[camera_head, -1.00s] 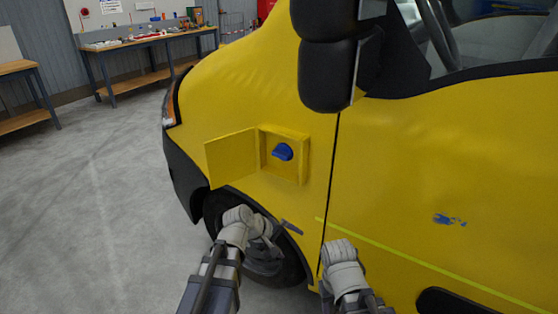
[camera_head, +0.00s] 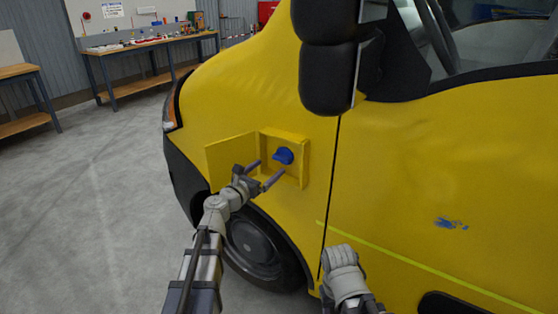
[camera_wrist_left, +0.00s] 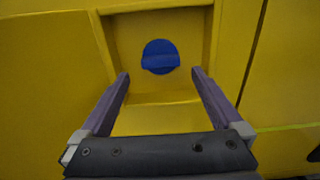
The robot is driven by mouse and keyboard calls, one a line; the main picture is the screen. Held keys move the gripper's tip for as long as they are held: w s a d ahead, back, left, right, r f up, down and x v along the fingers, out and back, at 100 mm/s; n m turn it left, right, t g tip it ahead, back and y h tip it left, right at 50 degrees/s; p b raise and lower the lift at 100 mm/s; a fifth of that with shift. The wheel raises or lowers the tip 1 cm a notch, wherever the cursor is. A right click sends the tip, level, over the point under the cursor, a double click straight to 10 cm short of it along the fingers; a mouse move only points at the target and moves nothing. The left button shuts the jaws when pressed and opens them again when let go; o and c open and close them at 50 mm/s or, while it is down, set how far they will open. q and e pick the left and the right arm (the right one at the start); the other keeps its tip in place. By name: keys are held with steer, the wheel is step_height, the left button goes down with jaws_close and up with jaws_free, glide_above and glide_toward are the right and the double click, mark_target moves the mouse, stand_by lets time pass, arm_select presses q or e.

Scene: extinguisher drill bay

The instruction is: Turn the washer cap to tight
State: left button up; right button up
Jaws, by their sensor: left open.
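The blue washer cap (camera_head: 284,156) sits inside a square recess (camera_head: 303,170) in the yellow van's side, with its yellow flap (camera_head: 226,158) swung open to the left.
The yellow van (camera_head: 400,180) fills the right side, with a black mirror (camera_head: 327,75) above the recess and a front wheel (camera_head: 255,248) below. A workbench (camera_head: 140,45) with small items stands at the back left. The grey floor at left is clear.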

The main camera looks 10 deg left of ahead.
mark_target(280, 159)
arm_select(q)
steer(key=x, duration=0.7)
steer(key=shift+c, duration=0.4)
steer(key=c, duration=1.1)
